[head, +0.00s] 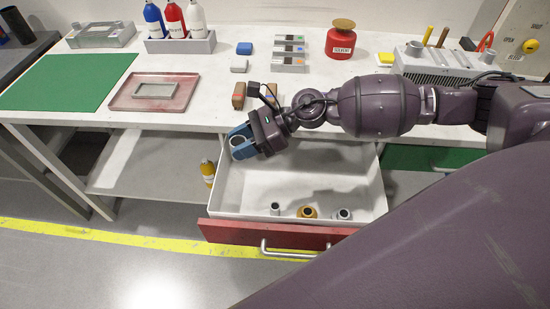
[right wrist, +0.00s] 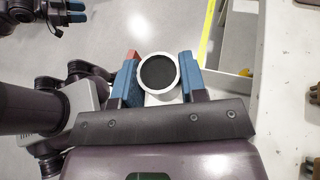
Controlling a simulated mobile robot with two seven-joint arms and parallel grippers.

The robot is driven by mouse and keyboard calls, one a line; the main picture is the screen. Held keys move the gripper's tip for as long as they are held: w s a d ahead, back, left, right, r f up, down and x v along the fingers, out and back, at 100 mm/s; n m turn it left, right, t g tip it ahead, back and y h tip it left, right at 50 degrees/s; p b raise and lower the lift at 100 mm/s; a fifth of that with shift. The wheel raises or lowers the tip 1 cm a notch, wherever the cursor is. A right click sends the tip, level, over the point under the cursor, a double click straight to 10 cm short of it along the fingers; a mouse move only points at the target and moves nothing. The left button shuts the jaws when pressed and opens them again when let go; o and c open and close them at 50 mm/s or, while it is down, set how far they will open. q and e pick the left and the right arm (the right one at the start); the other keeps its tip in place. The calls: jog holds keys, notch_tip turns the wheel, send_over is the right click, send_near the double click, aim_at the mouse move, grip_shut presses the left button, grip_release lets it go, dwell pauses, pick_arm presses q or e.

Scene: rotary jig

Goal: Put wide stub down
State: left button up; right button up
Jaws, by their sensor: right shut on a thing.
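My right gripper (head: 238,141) is shut on the wide stub (right wrist: 158,72), a pale ring with a dark round opening. In the right wrist view the stub sits between the two blue fingers (right wrist: 158,80). In the head view the fingers mostly hide it, near the left rear corner of the open drawer (head: 245,208); its height is unclear. Near the drawer's front are a small grey stub (head: 275,209), a brass one (head: 307,212) and another grey one (head: 344,214). My left gripper (right wrist: 76,11) shows only at the right wrist view's top left; its opening is unclear.
The white worktable (head: 195,55) stands behind the drawer. On it are a red tray (head: 120,103), a green mat (head: 65,80), small blocks and a red solvent can (head: 341,42). A yellow bottle (head: 208,170) stands left of the drawer. The drawer's middle is clear.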

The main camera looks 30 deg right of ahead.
jog(key=shift+f+b, duration=2.4)
jog(key=shift+f, duration=7.15)
jog(key=shift+r, duration=0.15)
pick_arm(q)
jog(key=shift+g, duration=0.3)
jog(key=shift+d+f+b, duration=0.15)
jog(key=shift+f+b, duration=0.15)
jog(key=shift+f, duration=2.1)
pick_arm(e)
jog(key=shift+f, duration=0.6)
pick_arm(q)
jog(key=shift+s+f, duration=0.1)
pick_arm(e)
jog(key=shift+f, duration=0.1)
jog(key=o, duration=0.9)
